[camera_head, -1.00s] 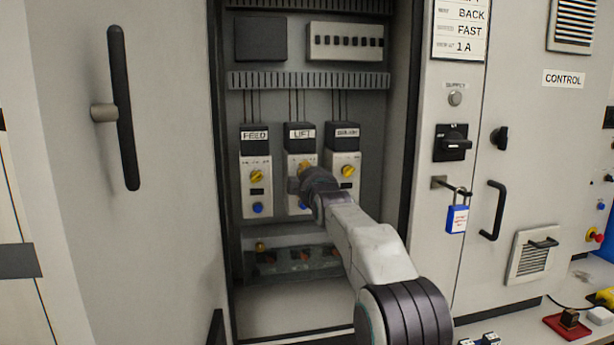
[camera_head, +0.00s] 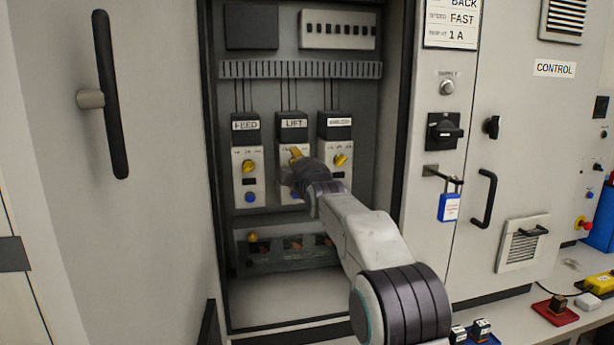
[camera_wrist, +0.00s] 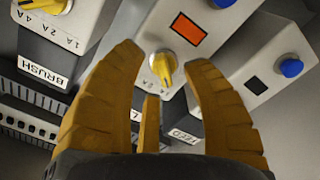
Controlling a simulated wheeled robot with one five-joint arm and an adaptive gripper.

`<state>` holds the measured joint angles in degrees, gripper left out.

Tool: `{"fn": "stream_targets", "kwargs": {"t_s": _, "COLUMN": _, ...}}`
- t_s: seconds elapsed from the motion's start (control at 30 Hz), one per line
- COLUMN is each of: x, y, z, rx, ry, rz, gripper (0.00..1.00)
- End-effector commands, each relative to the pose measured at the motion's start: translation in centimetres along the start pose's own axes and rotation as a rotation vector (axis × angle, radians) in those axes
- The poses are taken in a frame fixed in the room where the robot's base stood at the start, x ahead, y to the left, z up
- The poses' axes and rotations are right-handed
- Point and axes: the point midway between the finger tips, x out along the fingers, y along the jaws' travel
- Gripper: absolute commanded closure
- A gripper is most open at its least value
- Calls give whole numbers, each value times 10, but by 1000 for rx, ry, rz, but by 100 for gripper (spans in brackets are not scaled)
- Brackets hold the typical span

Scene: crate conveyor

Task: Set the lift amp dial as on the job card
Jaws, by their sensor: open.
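The lift unit (camera_head: 285,157) is the middle of three dial units in the open cabinet, with a LIFT label (camera_head: 294,124). In the head view my gripper (camera_head: 297,158) covers most of its face. In the wrist view the yellow lift dial (camera_wrist: 163,68) lies between the fingertips of my open gripper (camera_wrist: 165,58), with a gap visible on each side. An orange window (camera_wrist: 188,33) is beside the dial. The dial's scale is partly hidden by my fingers, so its setting cannot be told. The job card (camera_head: 452,22) is cut off at the top; BACK, FAST and 1 A are legible.
The feed unit (camera_head: 248,180) stands left of the lift unit, the brush unit (camera_head: 337,150) right, each with its own yellow dial. In the wrist view, brush is left and feed right. The open cabinet door (camera_head: 160,220) is at left. A blue padlock (camera_head: 449,208) hangs at right.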

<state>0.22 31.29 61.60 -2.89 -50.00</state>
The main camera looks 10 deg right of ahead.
Motion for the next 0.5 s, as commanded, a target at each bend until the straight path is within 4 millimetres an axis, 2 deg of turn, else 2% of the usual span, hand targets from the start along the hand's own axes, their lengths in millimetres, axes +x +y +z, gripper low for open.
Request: {"fn": "stream_targets", "kwargs": {"t_s": 0.5, "x": -61, "y": 0, "z": -1, "rx": 0, "ry": 1, "rz": 0, "gripper": 56}}
